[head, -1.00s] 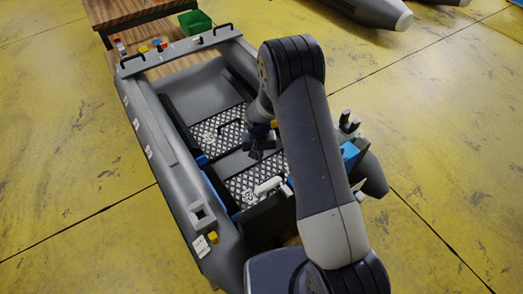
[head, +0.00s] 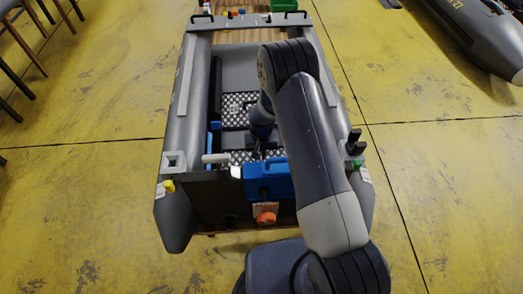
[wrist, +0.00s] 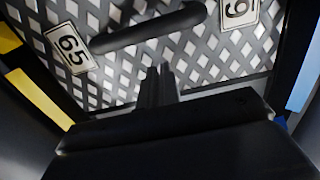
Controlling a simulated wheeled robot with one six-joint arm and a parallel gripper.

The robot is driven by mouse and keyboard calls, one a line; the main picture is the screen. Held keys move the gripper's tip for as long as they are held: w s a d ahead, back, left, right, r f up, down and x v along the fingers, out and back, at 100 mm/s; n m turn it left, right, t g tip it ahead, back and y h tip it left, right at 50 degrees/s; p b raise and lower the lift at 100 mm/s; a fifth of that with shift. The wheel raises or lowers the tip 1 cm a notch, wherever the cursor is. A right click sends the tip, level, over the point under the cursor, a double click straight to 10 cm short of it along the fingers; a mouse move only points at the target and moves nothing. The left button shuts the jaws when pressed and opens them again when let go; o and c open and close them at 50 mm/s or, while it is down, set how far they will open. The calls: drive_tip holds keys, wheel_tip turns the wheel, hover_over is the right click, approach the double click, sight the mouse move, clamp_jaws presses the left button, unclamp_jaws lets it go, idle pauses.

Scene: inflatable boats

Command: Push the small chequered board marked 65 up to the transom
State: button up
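In the wrist view a chequered board (wrist: 190,55) with a dark bar handle (wrist: 150,28) carries a white label reading 65 (wrist: 70,48); a second, upside-down label is cut off at the top. My gripper (wrist: 158,78) is in front of it, its narrow fingers together with nothing between them; contact cannot be told. In the head view one chequered board (head: 237,110) lies in the boat's middle and another chequered patch (head: 243,157) lies nearer the transom (head: 210,195). Their numbers are too small to read there. My arm partly hides the floor and gripper.
Grey tubes (head: 180,125) flank the floor on both sides. A blue box (head: 268,182) and a white cylinder (head: 215,158) are at the transom. A bench with a green bin (head: 284,5) stands beyond the bow.

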drive_tip(key=shift+s+f, duration=0.1)
drive_tip(key=shift+f, duration=0.7)
drive_tip(key=shift+s+r, duration=0.1)
drive_tip(key=shift+s, duration=2.15)
drive_tip(key=shift+w+b, duration=0.75)
drive_tip(key=shift+w, duration=0.25)
wheel_tip(320, 180, up, 9)
drive_tip(key=p, duration=0.4)
drive_tip(key=shift+p, duration=0.3)
wheel_tip(320, 180, down, 9)
drive_tip(key=b, duration=0.4)
drive_tip(key=shift+b, duration=0.4)
drive_tip(key=shift+s+r+p, duration=0.1)
drive_tip(key=shift+s+p, duration=0.2)
drive_tip(key=shift+p, duration=0.1)
drive_tip(key=shift+s, duration=0.55)
drive_tip(key=shift+w, duration=0.1)
